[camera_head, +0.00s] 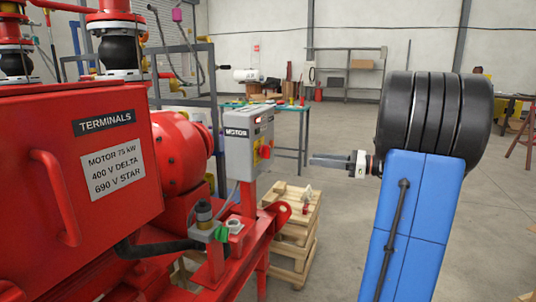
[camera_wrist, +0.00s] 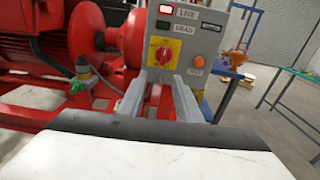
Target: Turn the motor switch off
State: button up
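The grey motor switch box (camera_head: 240,150) stands right of the red pump and motor. It also shows in the wrist view (camera_wrist: 203,40). Its red rotary switch (camera_wrist: 162,57) sits on a yellow plate, and the handle looks roughly upright. The lamp marked LIVE (camera_wrist: 166,9) is lit red; the one marked DEAD (camera_wrist: 164,25) is dark. My gripper (camera_wrist: 160,84) is open and empty, its two fingers apart and pointing at the switch, which shows between their tips. In the head view my gripper (camera_head: 318,161) is right of the box, with a visible gap.
An orange button (camera_wrist: 199,62) sits right of the switch. The red terminal box (camera_head: 70,170) and its handle fill the left. A wooden pallet stack (camera_head: 300,230) with small items stands below the box. Open floor lies beyond, with a green-topped table behind.

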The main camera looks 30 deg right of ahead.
send_near(265, 151)
jog(key=x, duration=0.6)
jog(key=shift+w, duration=0.45)
jog(key=shift+d, duration=0.1)
grip_shut()
